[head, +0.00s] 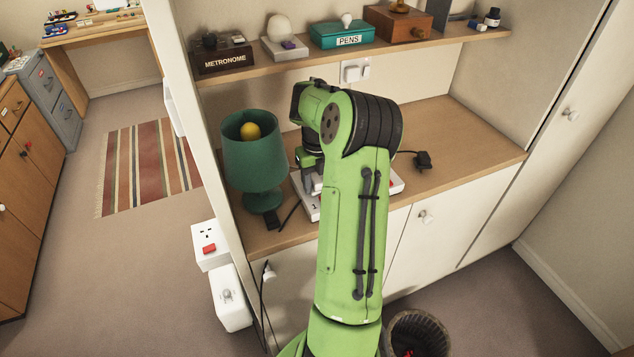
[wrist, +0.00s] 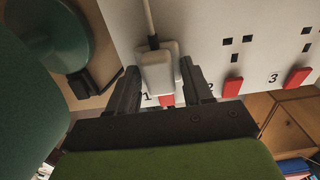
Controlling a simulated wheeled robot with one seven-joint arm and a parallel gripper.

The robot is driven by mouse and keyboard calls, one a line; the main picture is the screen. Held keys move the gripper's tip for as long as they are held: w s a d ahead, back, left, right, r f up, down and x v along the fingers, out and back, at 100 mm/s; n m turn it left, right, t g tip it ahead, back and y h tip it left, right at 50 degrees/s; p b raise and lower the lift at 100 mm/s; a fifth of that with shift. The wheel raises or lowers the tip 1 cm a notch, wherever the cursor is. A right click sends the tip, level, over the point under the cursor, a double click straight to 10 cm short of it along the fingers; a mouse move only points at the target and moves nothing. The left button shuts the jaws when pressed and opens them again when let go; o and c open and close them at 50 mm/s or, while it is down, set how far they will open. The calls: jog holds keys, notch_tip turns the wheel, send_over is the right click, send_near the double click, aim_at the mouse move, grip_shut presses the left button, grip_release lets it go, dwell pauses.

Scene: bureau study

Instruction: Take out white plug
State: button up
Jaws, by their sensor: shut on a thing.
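The white plug (wrist: 157,72) is at the socket marked 1 of the white power strip (wrist: 205,35). Its pale cable runs up from it in the wrist view. My gripper (wrist: 158,76) is shut on the plug, one dark finger on each side. I cannot tell whether the plug's pins are in the socket. In the head view my gripper (head: 312,180) is low over the left part of the strip (head: 313,208), and my arm hides the plug and most of the strip. Sockets 2 and 3 are empty, with red switches beside them.
A green lamp (head: 252,165) stands close on the left of my gripper. A black plug (head: 423,160) lies on the desk (head: 465,145) to the right, where the top is mostly clear. A shelf (head: 300,68) with several objects hangs above. A waste basket (head: 418,330) stands below.

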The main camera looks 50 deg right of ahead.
aim_at(317, 179)
notch_tip(317, 179, up, 10)
jog(key=shift+p, duration=1.1)
jog(key=shift+r+p, duration=1)
jog(key=shift+r, duration=0.55)
notch_tip(317, 179, up, 4)
jog(key=p, duration=0.2)
jog(key=shift+f+p, duration=0.25)
jog(key=shift+p, duration=0.05)
jog(key=shift+s, duration=0.1)
